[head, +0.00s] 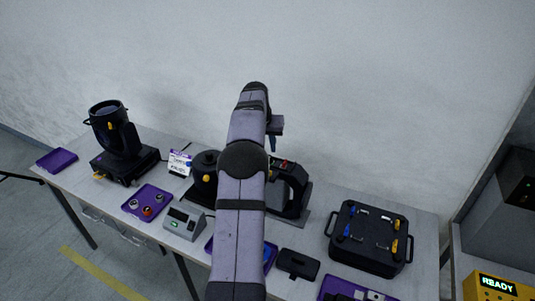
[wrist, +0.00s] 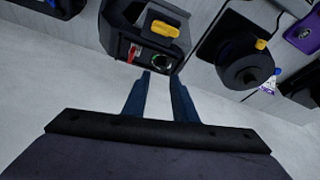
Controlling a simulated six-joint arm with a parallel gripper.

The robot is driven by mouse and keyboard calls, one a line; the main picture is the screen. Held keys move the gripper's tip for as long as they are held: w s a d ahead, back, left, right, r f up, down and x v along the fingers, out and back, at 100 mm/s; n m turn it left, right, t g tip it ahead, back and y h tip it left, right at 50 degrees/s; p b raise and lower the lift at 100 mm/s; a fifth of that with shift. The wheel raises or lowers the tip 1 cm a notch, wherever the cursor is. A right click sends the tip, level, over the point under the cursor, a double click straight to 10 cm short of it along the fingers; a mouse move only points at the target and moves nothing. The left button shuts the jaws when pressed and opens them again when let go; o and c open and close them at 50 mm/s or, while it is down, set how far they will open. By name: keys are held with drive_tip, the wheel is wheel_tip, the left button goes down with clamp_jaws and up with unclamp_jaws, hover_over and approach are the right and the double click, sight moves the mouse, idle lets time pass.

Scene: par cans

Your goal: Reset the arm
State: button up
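My gripper (wrist: 161,78) shows in the wrist view as two blue fingers with a clear gap between them. It is open and nothing is between the fingers. In the wrist view the fingertips point toward a dark device (wrist: 155,40) with a yellow knob and a red switch, and they look apart from it. In the head view my arm reaches up over the middle of the table, and its end is raised above the table against the wall. The arm hides part of the table's middle.
A moving-head light (head: 118,140) stands at the table's left. A dark device (head: 290,188) and a round black unit (head: 205,172) flank the arm. A black case (head: 370,238) sits at right. Purple trays (head: 150,190) lie in front. A yellow READY box (head: 497,286) is at bottom right.

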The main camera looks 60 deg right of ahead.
drive_tip(key=shift+a+r, duration=0.15)
drive_tip(key=shift+r, duration=0.2)
drive_tip(key=w+a+f+n+y, duration=0.15)
drive_tip(key=w+a+n, duration=0.25)
drive_tip(key=w+a, duration=1.1)
drive_tip(key=a+f+n+t+y+b, duration=0.1)
drive_tip(key=a+n, duration=0.3)
drive_tip(key=a, duration=1.4)
drive_tip(key=s+a+f+n+y, duration=0.1)
drive_tip(key=s+a+n, duration=0.1)
drive_tip(key=a, duration=0.6)
drive_tip(key=s+a+f+n, duration=0.1)
drive_tip(key=s+a+f, duration=0.1)
drive_tip(key=a, duration=0.6)
drive_tip(key=s+a+f+n+g+y, duration=0.1)
drive_tip(key=s+a+f+n, duration=0.3)
drive_tip(key=s+a, duration=0.7)
drive_tip(key=shift+s+a+f+g+b, duration=0.25)
drive_tip(key=shift+s+g+b, duration=0.1)
drive_tip(key=shift+s, duration=0.3)
